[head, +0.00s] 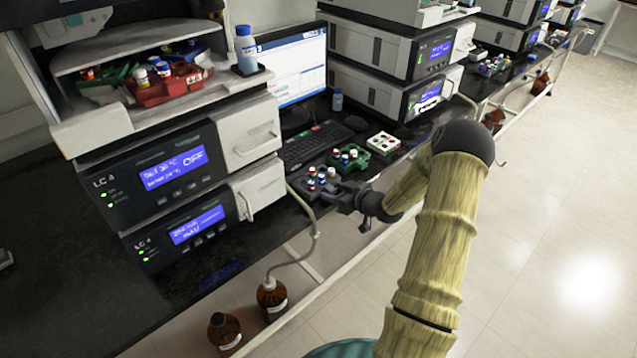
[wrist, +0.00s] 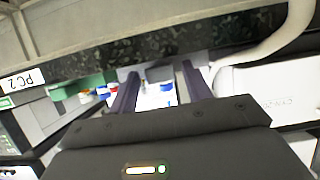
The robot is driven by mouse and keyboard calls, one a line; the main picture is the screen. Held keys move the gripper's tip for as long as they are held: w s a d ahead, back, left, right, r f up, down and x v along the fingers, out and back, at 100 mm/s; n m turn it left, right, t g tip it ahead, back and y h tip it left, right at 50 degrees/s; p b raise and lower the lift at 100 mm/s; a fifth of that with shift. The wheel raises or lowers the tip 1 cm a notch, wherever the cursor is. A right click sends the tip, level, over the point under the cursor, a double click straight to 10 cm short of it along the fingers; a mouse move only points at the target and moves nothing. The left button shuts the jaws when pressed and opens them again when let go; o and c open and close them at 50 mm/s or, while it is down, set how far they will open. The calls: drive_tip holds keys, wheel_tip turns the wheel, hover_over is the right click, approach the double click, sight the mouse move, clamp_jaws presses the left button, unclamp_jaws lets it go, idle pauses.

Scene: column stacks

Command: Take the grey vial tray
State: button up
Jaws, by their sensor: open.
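The grey vial tray (head: 309,193) sits on the black bench near its front edge, beside the LC 4 stack. It holds several vials with red, white and blue caps. My gripper (head: 338,192) is at the tray's right side in the head view, jaws open.
A green vial tray (head: 350,158) sits just behind the grey one, and a white tray (head: 383,142) lies farther back. A keyboard (head: 312,143) is behind them. The LC 4 stack (head: 190,185) with a white hose (head: 306,208) stands close on the left.

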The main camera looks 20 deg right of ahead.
drive_tip(key=shift+c, duration=0.2)
drive_tip(key=c, duration=0.7)
drive_tip(key=shift+a, duration=0.1)
drive_tip(key=shift+c, duration=0.9)
drive_tip(key=shift+r, duration=0.1)
wheel_tip(320, 180, up, 10)
drive_tip(key=p, duration=0.1)
